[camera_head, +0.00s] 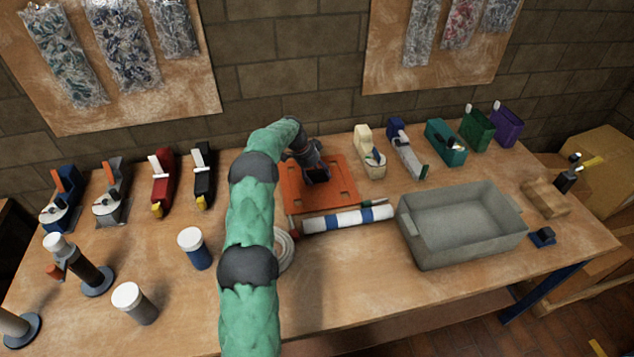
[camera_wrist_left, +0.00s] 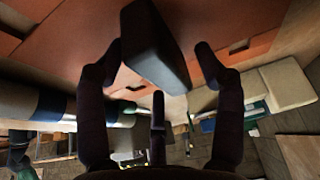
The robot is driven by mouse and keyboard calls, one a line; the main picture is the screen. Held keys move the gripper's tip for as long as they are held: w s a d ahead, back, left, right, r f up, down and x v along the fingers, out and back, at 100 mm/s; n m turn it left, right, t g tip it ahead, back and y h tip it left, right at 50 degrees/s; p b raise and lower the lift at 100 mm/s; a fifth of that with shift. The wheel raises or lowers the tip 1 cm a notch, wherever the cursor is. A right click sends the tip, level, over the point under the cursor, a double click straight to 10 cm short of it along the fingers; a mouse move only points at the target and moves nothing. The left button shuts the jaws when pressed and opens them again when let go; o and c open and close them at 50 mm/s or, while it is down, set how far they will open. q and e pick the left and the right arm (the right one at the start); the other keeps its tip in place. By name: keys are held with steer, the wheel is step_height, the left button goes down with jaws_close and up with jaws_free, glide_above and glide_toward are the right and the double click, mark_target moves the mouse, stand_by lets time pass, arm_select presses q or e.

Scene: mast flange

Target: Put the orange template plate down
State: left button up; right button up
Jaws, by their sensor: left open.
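The orange template plate (camera_head: 341,198) looks flat on the table at the back middle, behind a white and blue roll. Its left part is hidden by my green left arm. My left gripper (camera_head: 314,172) is over the plate and open. In the left wrist view the orange plate (camera_wrist_left: 65,35) fills the top. A dark block (camera_wrist_left: 152,45), seemingly the plate's handle, stands between the spread fingers of my left gripper (camera_wrist_left: 158,62), with a visible gap at the right finger. My right gripper is not in view.
The white and blue roll (camera_head: 348,219) lies close in front of the plate. A grey bin (camera_head: 462,246) stands at the right. Tape dispensers (camera_head: 370,160) line the back. Jars (camera_head: 195,250) stand at the left.

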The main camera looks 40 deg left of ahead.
mark_target(322, 172)
arm_select(q)
steer(key=shift+f, duration=0.15)
steer(key=shift+c, duration=0.3)
jaws_close()
steer(key=shift+r, duration=0.3)
step_height(322, 172, up, 4)
steer(key=shift+d+p, duration=0.1)
steer(key=shift+p, duration=0.75)
steer(key=s+d+r+p, duration=0.2)
steer(key=s+d+r, duration=0.4)
steer(key=d+r, duration=0.3)
steer(key=d, duration=0.3)
steer(key=shift+s+d, duration=0.15)
steer(key=shift+s, duration=0.05)
